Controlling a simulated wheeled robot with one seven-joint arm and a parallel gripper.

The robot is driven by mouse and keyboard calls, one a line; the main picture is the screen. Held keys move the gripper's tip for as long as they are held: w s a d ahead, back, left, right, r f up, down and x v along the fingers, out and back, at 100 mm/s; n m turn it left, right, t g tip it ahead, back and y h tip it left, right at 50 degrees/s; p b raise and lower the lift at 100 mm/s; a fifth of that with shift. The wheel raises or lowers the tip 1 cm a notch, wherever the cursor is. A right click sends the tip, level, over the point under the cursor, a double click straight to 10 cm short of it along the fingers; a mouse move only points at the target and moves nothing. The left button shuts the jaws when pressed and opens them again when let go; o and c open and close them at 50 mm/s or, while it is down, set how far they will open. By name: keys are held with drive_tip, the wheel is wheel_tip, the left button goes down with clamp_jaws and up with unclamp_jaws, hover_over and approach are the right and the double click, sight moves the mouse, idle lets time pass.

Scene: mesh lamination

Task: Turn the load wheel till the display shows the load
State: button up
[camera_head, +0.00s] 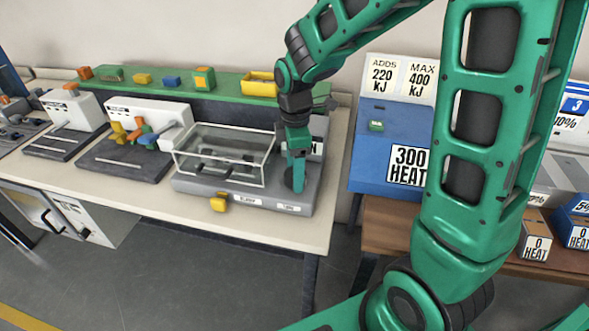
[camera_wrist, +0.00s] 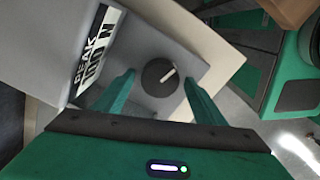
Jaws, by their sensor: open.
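The load wheel (camera_wrist: 162,78) is a round dark knob with a white pointer line, on the grey tester in the wrist view. My gripper (camera_wrist: 158,84) is open, with one green finger on each side of the wheel. I cannot tell whether the fingers touch it. The display (camera_wrist: 97,50) beside the wheel reads "PEAK" and a number ending in "N", likely 100. In the head view my gripper (camera_head: 297,188) points down at the right end of the grey tester (camera_head: 245,194), where it hides most of the wheel. The display (camera_head: 318,146) there is partly hidden by my arm.
A clear-walled guard (camera_head: 222,155) stands on the tester, left of my gripper. A yellow tab (camera_head: 218,204) is at its front. A blue "300 HEAT" box (camera_head: 385,145) stands to the right. A green shelf (camera_head: 225,93) with coloured pieces runs behind.

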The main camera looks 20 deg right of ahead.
drive_tip(key=shift+f, duration=0.1)
drive_tip(key=c, duration=1.1)
drive_tip(key=shift+o, duration=0.2)
drive_tip(key=shift+d, duration=0.15)
drive_tip(key=shift+m, duration=0.3)
